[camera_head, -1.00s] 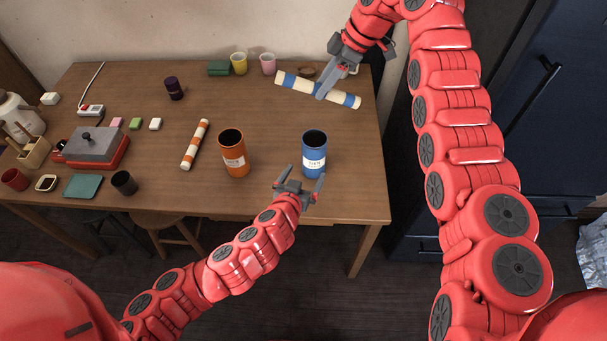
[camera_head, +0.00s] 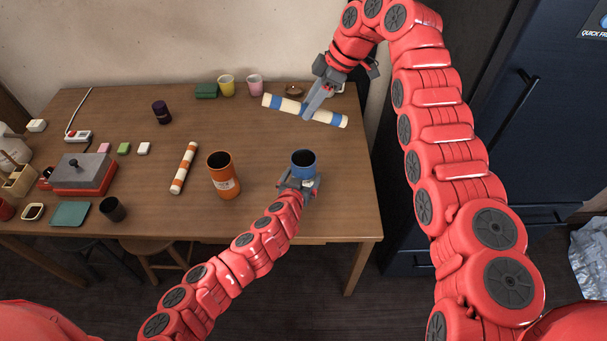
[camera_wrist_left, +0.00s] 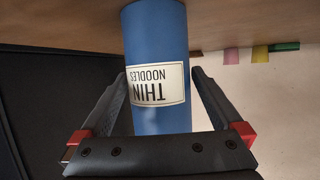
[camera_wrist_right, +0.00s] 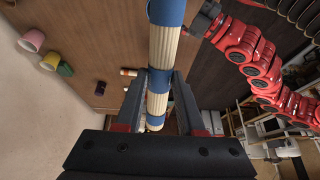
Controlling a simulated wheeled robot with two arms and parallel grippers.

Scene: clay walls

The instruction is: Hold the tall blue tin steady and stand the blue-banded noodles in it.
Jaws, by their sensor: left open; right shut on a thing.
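The tall blue tin (camera_head: 304,162) stands upright near the table's front right. In the left wrist view the tin (camera_wrist_left: 157,50) shows a white label reading "THIN NOODLES". My left gripper (camera_head: 300,184) is open, its fingers on either side of the tin with gaps visible. My right gripper (camera_head: 308,112) is shut on the blue-banded noodles (camera_head: 275,102), a cream bundle with blue bands, held nearly level above the back right of the table. The noodles (camera_wrist_right: 165,45) run up between the fingers in the right wrist view.
An orange tin (camera_head: 224,178) stands left of the blue tin, with orange-banded noodles (camera_head: 184,167) lying beside it. A yellow cup (camera_head: 227,86) and a pink cup (camera_head: 254,85) stand at the back. A dark cup (camera_head: 112,209) and a red-grey appliance (camera_head: 82,173) are at left.

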